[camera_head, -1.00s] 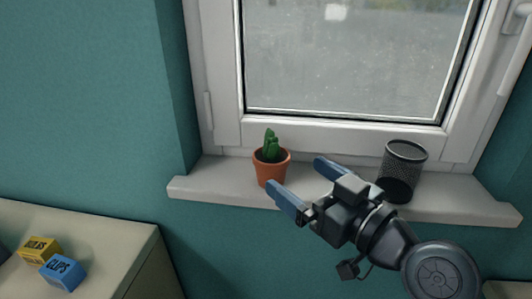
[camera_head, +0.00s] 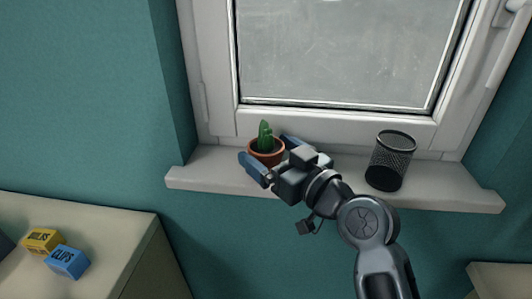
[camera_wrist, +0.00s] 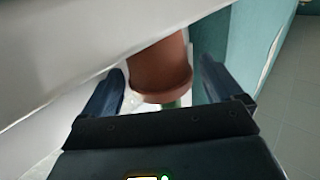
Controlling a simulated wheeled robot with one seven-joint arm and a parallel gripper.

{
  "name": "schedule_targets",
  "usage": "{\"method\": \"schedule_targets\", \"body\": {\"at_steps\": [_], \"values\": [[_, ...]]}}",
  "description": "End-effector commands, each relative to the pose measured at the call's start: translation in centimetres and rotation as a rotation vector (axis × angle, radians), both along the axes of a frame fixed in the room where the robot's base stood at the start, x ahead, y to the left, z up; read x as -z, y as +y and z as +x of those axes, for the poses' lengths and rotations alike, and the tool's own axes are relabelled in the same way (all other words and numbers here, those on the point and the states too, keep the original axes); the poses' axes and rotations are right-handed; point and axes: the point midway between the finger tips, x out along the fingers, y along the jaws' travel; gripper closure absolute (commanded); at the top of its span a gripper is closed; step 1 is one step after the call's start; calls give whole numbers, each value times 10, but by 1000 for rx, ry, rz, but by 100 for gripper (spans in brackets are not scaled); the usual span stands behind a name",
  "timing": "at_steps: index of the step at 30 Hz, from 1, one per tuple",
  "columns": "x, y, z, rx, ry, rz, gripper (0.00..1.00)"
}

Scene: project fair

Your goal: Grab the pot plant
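The pot plant, a green cactus in a terracotta pot (camera_head: 267,152), stands upright on the white window sill (camera_head: 215,172). My gripper (camera_head: 270,151) is at the pot, with one blue finger on its left and the other on its right. In the wrist view the pot (camera_wrist: 160,72) appears upside down between the two open fingers (camera_wrist: 160,88). A gap shows between each finger and the pot there. The lower part of the pot is hidden by my gripper in the head view.
A black mesh pen cup (camera_head: 390,161) stands on the sill to the right of my gripper. The closed window is behind the sill. A yellow box (camera_head: 43,241) and a blue box (camera_head: 67,262) sit on a cabinet (camera_head: 125,235) at lower left.

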Motion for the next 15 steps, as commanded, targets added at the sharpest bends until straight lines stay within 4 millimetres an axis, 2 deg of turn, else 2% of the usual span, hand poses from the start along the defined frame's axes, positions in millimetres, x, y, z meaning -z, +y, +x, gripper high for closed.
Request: {"method": "schedule_targets", "body": {"at_steps": [2,15], "values": [[0,0,0,0,0,0,14],[0,0,0,0,0,0,56]]}}
